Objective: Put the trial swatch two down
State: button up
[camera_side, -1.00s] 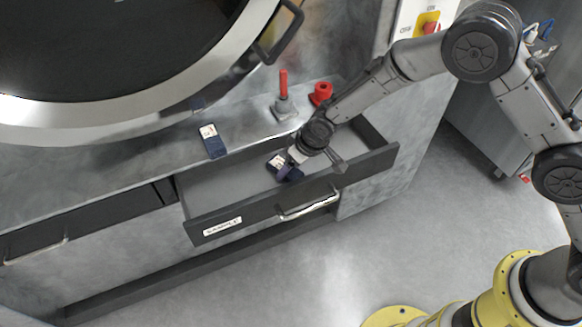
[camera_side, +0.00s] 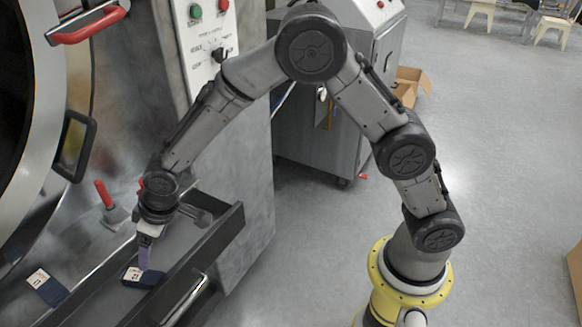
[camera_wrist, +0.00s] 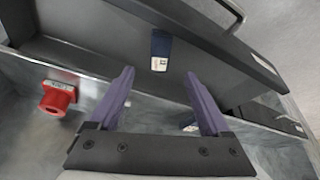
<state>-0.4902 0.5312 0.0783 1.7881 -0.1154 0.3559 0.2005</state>
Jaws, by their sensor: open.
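A dark blue swatch with a white printed label (camera_side: 145,277) lies flat on the floor of the open drawer (camera_side: 100,310). It also shows in the wrist view (camera_wrist: 160,47), beyond my fingertips and clear of them. A second, similar swatch (camera_side: 47,290) lies on the metal ledge outside the drawer. In the wrist view it is mostly hidden behind my right-hand finger. The print is too small to tell which is number two. My gripper (camera_wrist: 159,75) is open and empty, its purple fingers apart, above the drawer.
A red-handled lever (camera_side: 105,195) stands on the ledge by the drawer. A red knob (camera_wrist: 57,97) is nearby in the wrist view. The drawer front with its metal handle (camera_side: 185,300) borders the space. The rest of the visible drawer floor is bare.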

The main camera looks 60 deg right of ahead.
jog(key=s+d+r+m+t, duration=0.1)
jog(key=s+d+r, duration=0.4)
jog(key=d+r, duration=0.3)
jog(key=s+d+r+m, duration=0.1)
jog(key=s+d+r, duration=0.5)
jog(key=d+r, duration=0.15)
jog(key=s+d+r+m+h, duration=0.1)
jog(key=s+d, duration=0.3)
jog(key=s, duration=0.5)
jog(key=s+d+r+m, duration=0.1)
jog(key=s+d, duration=0.3)
jog(key=s, duration=0.6)
jog(key=shift+s+d+h, duration=0.2)
jog(key=shift+h, duration=0.2)
